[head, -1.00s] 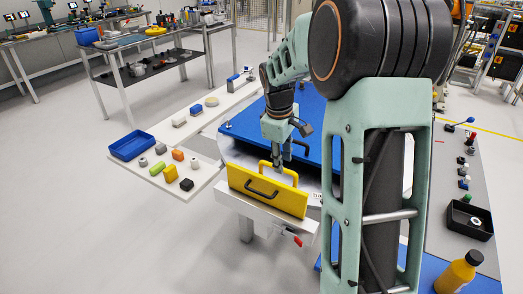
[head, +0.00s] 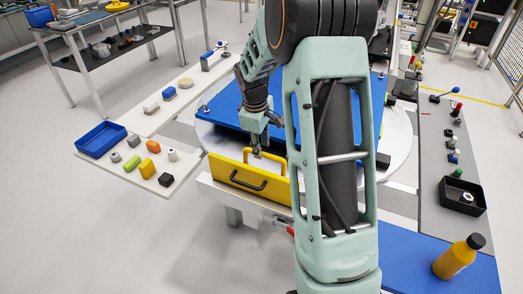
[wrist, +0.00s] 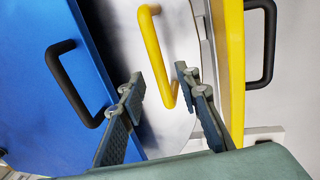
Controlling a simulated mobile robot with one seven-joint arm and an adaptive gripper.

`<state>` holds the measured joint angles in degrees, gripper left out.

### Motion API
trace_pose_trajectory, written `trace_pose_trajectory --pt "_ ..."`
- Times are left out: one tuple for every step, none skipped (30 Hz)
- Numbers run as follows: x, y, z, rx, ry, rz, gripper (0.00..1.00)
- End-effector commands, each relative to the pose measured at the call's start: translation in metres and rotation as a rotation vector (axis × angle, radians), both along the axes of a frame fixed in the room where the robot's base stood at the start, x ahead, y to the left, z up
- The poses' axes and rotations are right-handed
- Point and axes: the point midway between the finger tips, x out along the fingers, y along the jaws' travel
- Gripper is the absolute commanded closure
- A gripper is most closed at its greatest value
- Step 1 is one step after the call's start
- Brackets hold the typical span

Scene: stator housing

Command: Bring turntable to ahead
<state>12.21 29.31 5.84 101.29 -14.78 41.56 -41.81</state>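The turntable is a white round disc (head: 401,140) with a blue panel (head: 226,108) on it; my arm hides part of it. A yellow panel (head: 225,172) with a black handle stands at its near edge. A yellow handle (wrist: 154,50) rises from the white disc between the blue and yellow panels. My gripper (head: 257,152) points down at this handle. In the wrist view my gripper (wrist: 163,80) is open, its fingers apart on either side of the yellow handle. I cannot tell whether either finger touches it.
A white shelf at left holds a blue bin (head: 101,139) and several small parts. A grey bench at right carries a black tray (head: 462,197) and small knobs. A yellow bottle (head: 455,257) stands on a blue surface at front right. The floor at front left is clear.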

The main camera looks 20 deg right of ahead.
Motion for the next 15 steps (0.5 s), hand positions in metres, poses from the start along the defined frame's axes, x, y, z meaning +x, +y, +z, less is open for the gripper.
trace_pose_trajectory --pt "0.001 -0.001 -0.008 0.001 0.001 0.0 0.7" --pt "0.001 -0.001 -0.011 0.0 0.001 0.0 0.7" --pt "0.002 -0.002 -0.015 0.001 0.002 0.0 0.7" --pt "0.002 -0.002 -0.017 0.001 0.001 0.0 0.7" --pt "0.003 -0.002 -0.019 0.0 0.0 0.0 0.7" --pt "0.003 -0.002 -0.021 0.001 -0.001 0.0 0.7" --pt "0.004 -0.003 -0.022 0.0 -0.001 0.0 0.7" --pt "0.004 -0.003 -0.022 0.0 -0.001 0.0 0.7" --pt "0.004 -0.003 -0.023 0.0 -0.001 0.0 0.7" --pt "0.004 -0.003 -0.023 0.0 -0.001 0.0 0.7" --pt "0.004 -0.003 -0.023 0.0 -0.001 0.0 0.7" --pt "0.004 -0.003 -0.023 0.0 -0.001 0.0 0.7" --pt "0.004 -0.003 -0.023 0.0 -0.001 0.0 0.7" --pt "0.004 -0.003 -0.023 0.0 -0.001 0.0 0.7" --pt "0.004 -0.003 -0.023 0.0 -0.001 0.0 0.7"
